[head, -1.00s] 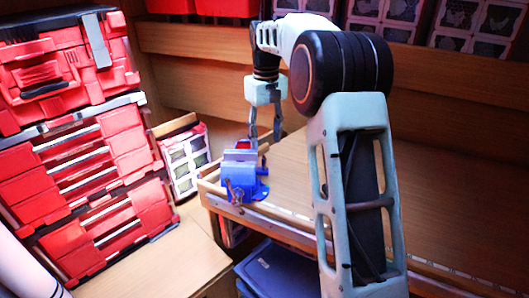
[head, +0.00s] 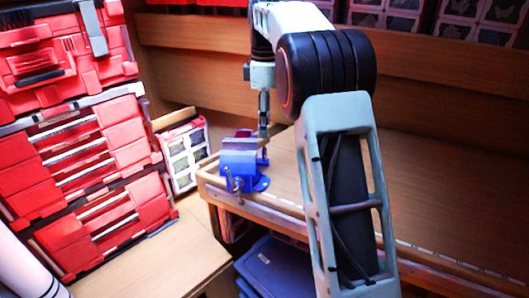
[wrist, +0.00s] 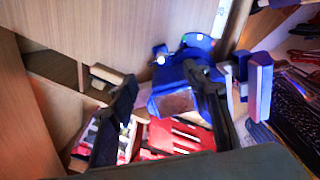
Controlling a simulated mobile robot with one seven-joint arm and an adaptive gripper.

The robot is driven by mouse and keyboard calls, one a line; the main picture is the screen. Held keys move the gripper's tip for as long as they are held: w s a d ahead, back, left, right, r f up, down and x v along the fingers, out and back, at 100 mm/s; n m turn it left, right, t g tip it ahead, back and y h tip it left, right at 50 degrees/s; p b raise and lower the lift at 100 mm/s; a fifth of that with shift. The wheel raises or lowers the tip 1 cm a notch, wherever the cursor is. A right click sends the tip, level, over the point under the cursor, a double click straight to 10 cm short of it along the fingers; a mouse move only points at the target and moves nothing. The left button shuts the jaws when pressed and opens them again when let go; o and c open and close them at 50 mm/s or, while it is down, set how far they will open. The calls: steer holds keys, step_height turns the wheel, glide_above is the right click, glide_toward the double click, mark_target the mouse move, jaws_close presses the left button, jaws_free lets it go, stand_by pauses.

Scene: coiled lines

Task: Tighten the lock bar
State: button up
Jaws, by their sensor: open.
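The blue vise (head: 241,168) is at the near left corner of the wooden workbench, with grey jaws on top. A thin metal handle (head: 235,181) shows on its front. A small upright bar (head: 265,150) shows at its right side; I cannot tell for sure whether this is the lock bar. My gripper (head: 263,132) points down just behind and right of the vise, its fingers lined up edge-on. In the wrist view my gripper (wrist: 160,80) is open, with the blue vise (wrist: 178,88) showing between and beyond the fingers. Contact cannot be told.
Red tool drawers (head: 85,150) stand at the left. A case with clear compartments (head: 184,155) leans beside the bench corner. A blue bin (head: 275,270) is under the bench. The bench top (head: 440,190) right of my arm is clear. A low wooden ledge runs behind.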

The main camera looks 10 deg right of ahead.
mark_target(265, 148)
step_height(265, 148, down, 10)
steer(key=shift+r, duration=0.1)
stand_by(0.4)
steer(key=c, duration=0.9)
steer(key=shift+m+p, duration=0.5)
steer(key=shift+m, duration=0.3)
steer(key=shift+r, duration=0.1)
steer(key=o, duration=0.9)
steer(key=shift+w, duration=0.1)
